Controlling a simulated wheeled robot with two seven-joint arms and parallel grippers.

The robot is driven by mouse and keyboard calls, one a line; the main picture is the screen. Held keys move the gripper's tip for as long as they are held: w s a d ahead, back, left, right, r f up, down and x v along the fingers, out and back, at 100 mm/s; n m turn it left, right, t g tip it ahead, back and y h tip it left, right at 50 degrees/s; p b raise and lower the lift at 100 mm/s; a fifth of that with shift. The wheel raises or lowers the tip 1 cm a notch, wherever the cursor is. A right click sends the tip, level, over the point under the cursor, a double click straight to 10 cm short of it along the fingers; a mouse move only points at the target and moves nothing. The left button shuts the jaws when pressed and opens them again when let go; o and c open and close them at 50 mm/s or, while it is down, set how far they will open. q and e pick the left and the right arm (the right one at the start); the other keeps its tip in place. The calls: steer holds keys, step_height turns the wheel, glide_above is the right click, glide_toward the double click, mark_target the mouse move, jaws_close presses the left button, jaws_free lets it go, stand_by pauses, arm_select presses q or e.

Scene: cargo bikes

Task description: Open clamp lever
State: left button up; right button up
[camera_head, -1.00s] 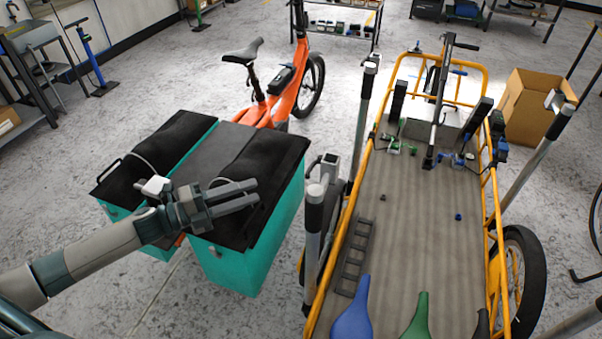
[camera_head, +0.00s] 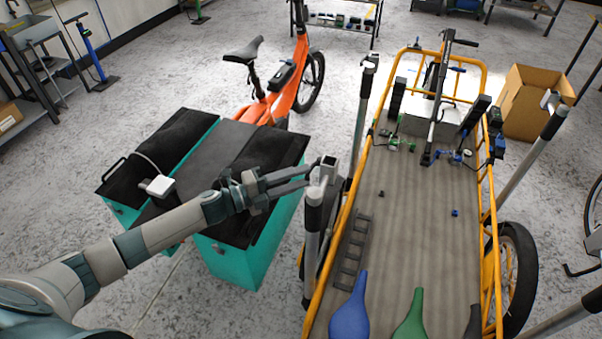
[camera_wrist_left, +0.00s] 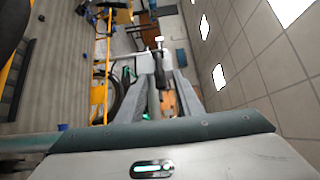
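A silver clamp head (camera_head: 328,172) stands at the left side of the cargo bike. A thin dark lever (camera_head: 312,167) curves out from its left side. My left gripper (camera_head: 308,178) reaches in from the left, over the teal boxes. Its two fingers are apart, with the tips close to the lever and clamp head. I cannot tell whether they touch it. In the left wrist view the fingers (camera_wrist_left: 163,85) are also spread, with no clearly held object between them. My right gripper is not in view.
Teal boxes (camera_head: 240,262) sit below my left arm.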

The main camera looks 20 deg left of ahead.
arm_select(q)
steer(key=shift+w+d, duration=0.3)
steer(key=shift+d, duration=0.05)
jaws_close()
